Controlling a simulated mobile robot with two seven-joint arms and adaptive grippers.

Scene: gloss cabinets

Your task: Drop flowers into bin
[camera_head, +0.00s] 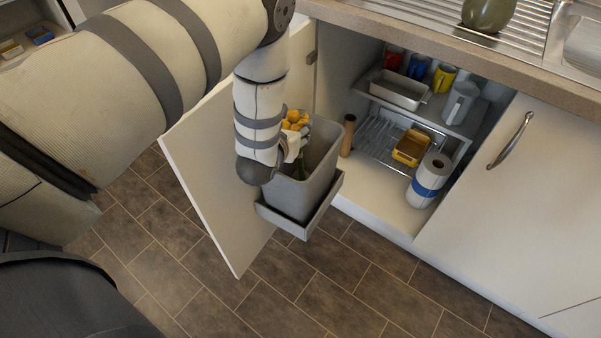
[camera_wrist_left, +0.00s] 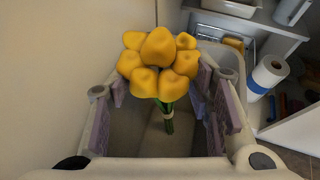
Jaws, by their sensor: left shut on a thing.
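The flowers (camera_head: 295,119) are a bunch of yellow blooms with green stems tied by a light band. They also show in the left wrist view (camera_wrist_left: 158,62), upright between the fingers. My left gripper (camera_head: 291,150) is shut on the flowers and sits at the mouth of the bin, mostly hidden by my own wrist. The bin (camera_head: 311,180) is a grey open-topped container in a holder on the open cabinet door. In the left wrist view, the stems hang over the bin's inside (camera_wrist_left: 190,133). My right gripper is not in view.
The open cabinet door (camera_head: 215,185) stands left of the bin. Inside the cabinet are a paper towel roll (camera_head: 429,180), a yellow container (camera_head: 411,147), a grey tray (camera_head: 398,90), several mugs and a wooden cylinder (camera_head: 348,135). Floor is clear below.

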